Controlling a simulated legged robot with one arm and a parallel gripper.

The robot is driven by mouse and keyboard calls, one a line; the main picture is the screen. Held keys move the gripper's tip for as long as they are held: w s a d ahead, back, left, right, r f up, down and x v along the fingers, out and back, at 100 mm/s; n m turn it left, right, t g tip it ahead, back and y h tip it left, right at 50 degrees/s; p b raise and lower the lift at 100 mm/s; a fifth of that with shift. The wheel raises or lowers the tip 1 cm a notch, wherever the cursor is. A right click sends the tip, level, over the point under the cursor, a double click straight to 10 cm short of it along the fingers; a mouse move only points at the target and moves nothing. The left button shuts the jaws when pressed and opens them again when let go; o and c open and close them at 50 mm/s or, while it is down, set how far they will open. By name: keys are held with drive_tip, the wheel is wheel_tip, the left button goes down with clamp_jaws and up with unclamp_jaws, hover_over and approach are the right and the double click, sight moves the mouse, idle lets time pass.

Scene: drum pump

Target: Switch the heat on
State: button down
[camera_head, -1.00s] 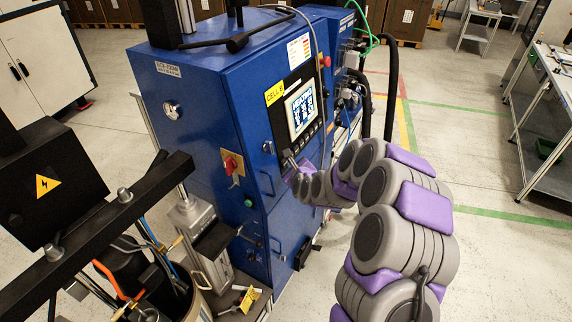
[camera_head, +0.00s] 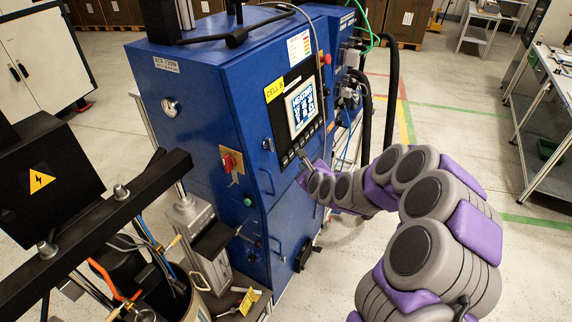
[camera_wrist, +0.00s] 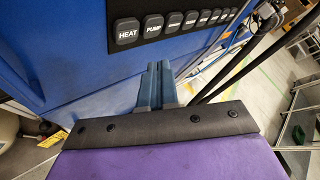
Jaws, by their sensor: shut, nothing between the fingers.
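The black button row on the blue cabinet (camera_head: 205,82) shows in the wrist view. Its leftmost key is the HEAT button (camera_wrist: 127,31), dark grey with white letters. The PUMP button (camera_wrist: 153,25) is just right of it, with several smaller keys beyond. My gripper (camera_wrist: 160,66) is shut and empty, its blue-grey fingertips just below the row, nearest PUMP and a little right of HEAT. I see no contact with any button. In the head view, my gripper (camera_head: 303,155) is at the panel's lower edge, below the lit screen (camera_head: 301,107). The buttons are too small to read there.
A red rotary switch (camera_head: 230,161) and a green button (camera_head: 248,201) are on the cabinet's front. Black hoses (camera_head: 391,95) hang right of the panel. A dark box with a warning sign (camera_head: 41,181) stands at left. Open floor lies to the right.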

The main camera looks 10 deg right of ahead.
drive_tip(key=shift+s+d+r, duration=0.2)
drive_tip(key=shift+s+d, duration=0.3)
drive_tip(key=shift+d, duration=0.3)
drive_tip(key=s+a+r+n+g+y+b, duration=0.1)
drive_tip(key=s+a+r+n+g, duration=0.2)
drive_tip(key=s+n, duration=0.5)
drive_tip(key=s+a+r+n+g+y, duration=0.1)
drive_tip(key=s+a+n+g, duration=0.35)
drive_tip(key=s+n, duration=0.4)
drive_tip(key=s+d+r+n+g+h, duration=0.1)
drive_tip(key=s+d+n+g, duration=0.1)
drive_tip(key=s, duration=0.9)
drive_tip(key=s+d+r+n+g+h, duration=0.1)
drive_tip(key=s+n, duration=0.4)
drive_tip(key=s, duration=0.6)
drive_tip(key=s+d+r+n+g+h+b, duration=0.1)
drive_tip(key=s+d+n+g, duration=0.2)
drive_tip(key=s, duration=0.9)
drive_tip(key=shift+n+g+h, duration=0.35)
drive_tip(key=shift+g+h, duration=0.05)
drive_tip(key=shift+g, duration=0.15)
